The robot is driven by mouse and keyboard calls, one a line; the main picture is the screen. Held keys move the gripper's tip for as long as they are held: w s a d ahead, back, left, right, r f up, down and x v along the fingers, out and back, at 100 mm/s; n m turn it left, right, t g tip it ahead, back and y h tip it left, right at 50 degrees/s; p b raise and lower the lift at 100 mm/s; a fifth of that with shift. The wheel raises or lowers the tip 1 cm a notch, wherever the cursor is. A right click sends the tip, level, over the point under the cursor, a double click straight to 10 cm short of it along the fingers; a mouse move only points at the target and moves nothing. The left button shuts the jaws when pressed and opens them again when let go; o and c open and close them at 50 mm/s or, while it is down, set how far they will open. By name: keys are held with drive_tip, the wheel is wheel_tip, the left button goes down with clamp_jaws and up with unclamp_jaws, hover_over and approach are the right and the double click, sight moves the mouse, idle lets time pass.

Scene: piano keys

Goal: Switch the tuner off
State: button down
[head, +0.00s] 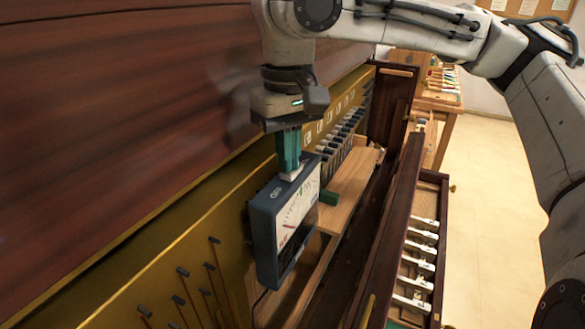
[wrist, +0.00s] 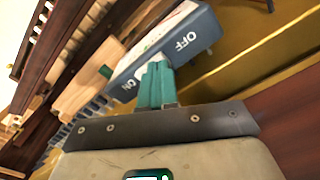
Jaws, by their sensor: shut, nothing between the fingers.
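The tuner (head: 264,235) is a dark blue box with a pale needle dial on its front, upright inside the open piano. In the wrist view the tuner's top (wrist: 187,42) carries a white OFF label on the right and an ON label on the left. A small white switch (head: 292,174) shows on the top; the fingertips partly hide it. My gripper (head: 289,165) points down at this switch, its teal fingers shut and empty. In the wrist view the fingertips (wrist: 156,68) lie between the two labels. I cannot tell whether they touch the switch or which way it is set.
A dark wooden piano panel (head: 130,90) rises close on the left. Behind the tuner are a wooden block (head: 350,178), a green piece (head: 329,198) and a row of hammers (head: 345,130). Tuning-pin-like rods (head: 183,271) stand at the front left. Open floor (head: 490,200) lies to the right.

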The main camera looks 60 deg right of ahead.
drive_tip(key=shift+r+p, duration=3.05)
drive_tip(key=shift+r, duration=0.25)
